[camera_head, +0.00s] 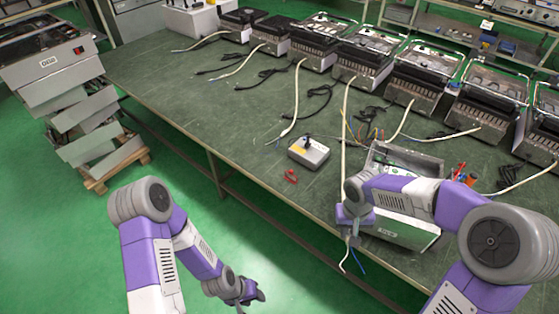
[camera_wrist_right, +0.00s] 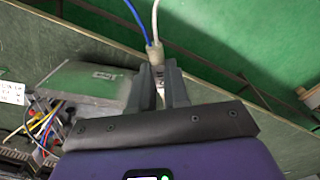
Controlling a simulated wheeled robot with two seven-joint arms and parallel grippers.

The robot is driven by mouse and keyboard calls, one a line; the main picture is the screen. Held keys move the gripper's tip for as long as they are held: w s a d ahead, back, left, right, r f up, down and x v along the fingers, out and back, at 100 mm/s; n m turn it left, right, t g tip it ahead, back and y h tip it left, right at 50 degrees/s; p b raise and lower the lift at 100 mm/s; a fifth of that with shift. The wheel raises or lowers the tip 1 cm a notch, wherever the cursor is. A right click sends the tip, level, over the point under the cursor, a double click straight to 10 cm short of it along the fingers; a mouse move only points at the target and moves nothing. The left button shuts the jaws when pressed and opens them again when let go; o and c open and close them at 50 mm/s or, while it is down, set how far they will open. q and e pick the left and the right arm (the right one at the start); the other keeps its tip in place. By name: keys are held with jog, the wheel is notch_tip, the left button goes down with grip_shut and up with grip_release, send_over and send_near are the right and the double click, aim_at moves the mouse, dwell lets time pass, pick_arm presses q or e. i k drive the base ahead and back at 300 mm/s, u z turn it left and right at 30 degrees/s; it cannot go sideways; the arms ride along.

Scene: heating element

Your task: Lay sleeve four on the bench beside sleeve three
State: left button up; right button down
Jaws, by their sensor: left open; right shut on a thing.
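My right gripper (camera_head: 352,212) is at the bench's front edge, beside the open metal housing. It is shut on a pale sleeve (camera_wrist_right: 156,54), whose end shows above the fingers (camera_wrist_right: 158,92) in the right wrist view. A blue wire and a white wire come out of that end; in the head view they hang below the gripper. Several long cream sleeves lie on the green bench (camera_head: 225,115), including one left of centre (camera_head: 295,100). I cannot tell which is sleeve three. My left gripper (camera_head: 246,295) is open and empty over the floor, off the bench.
The open housing (camera_head: 425,165) stands at the front right, with coloured wires behind it. Several heater units (camera_head: 415,70) line the back.

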aim_at(268, 126)
jog(key=u, duration=0.8)
jog(key=i, duration=0.85)
jog(key=u, duration=0.85)
jog(key=i, duration=1.55)
jog(key=z, duration=1.25)
jog(key=i, duration=0.6)
jog(key=z, duration=0.55)
